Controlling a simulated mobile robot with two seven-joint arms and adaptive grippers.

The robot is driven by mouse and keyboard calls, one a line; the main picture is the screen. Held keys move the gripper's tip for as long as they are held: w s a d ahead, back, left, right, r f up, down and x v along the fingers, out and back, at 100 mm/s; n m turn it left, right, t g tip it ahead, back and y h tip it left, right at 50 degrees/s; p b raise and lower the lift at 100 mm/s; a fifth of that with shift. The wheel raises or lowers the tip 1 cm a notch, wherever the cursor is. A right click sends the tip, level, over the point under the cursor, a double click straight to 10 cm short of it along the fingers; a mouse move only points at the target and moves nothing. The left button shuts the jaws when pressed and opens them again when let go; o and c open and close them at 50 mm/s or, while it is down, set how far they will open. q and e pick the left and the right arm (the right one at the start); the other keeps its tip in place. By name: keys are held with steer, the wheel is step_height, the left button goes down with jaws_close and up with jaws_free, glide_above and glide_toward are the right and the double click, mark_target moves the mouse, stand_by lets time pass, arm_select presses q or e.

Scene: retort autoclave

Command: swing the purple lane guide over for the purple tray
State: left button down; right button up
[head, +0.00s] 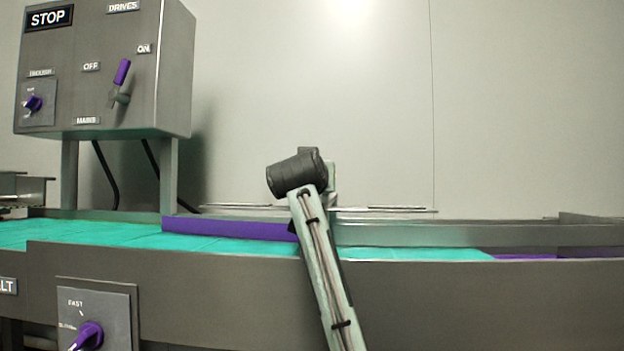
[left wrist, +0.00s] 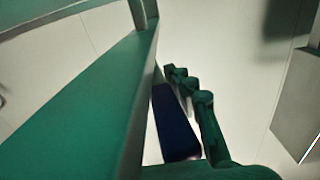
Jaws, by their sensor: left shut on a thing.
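The purple lane guide (head: 230,227) is a long, low bar lying along the far side of the teal conveyor belt in the head view. Its right end meets my arm, which hides what is there. In the left wrist view, my left gripper (left wrist: 187,88) shows as dark green fingers, shut against a dark blue-purple bar (left wrist: 174,125), which looks like the lane guide. The gripper itself is hidden in the head view. A purple strip (head: 525,256) lies at the right of the belt; I cannot tell if it is the purple tray. My right gripper is not in view.
The teal belt (head: 110,236) runs between a grey near wall (head: 190,285) and a far rail (head: 420,234). A grey control box (head: 155,75) with a purple-handled switch stands behind at the left. A speed knob (head: 86,336) is on the near side.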

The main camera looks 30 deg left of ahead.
arm_select(q)
steer(key=shift+w+d+f, duration=0.2)
steer(key=shift+w+d, duration=0.05)
steer(key=shift+d, duration=0.15)
steer(key=c, duration=1.4)
jaws_free()
steer(key=shift+w+d+f, duration=0.1)
steer(key=shift+d, duration=0.05)
steer(key=shift+o, duration=0.2)
steer(key=v, duration=0.8)
steer(key=shift+s+a+r, duration=0.2)
steer(key=shift+s+r, duration=0.05)
steer(key=shift+r, duration=0.05)
steer(key=shift+a, duration=0.2)
steer(key=shift+s, duration=0.1)
steer(key=shift+c, duration=0.4)
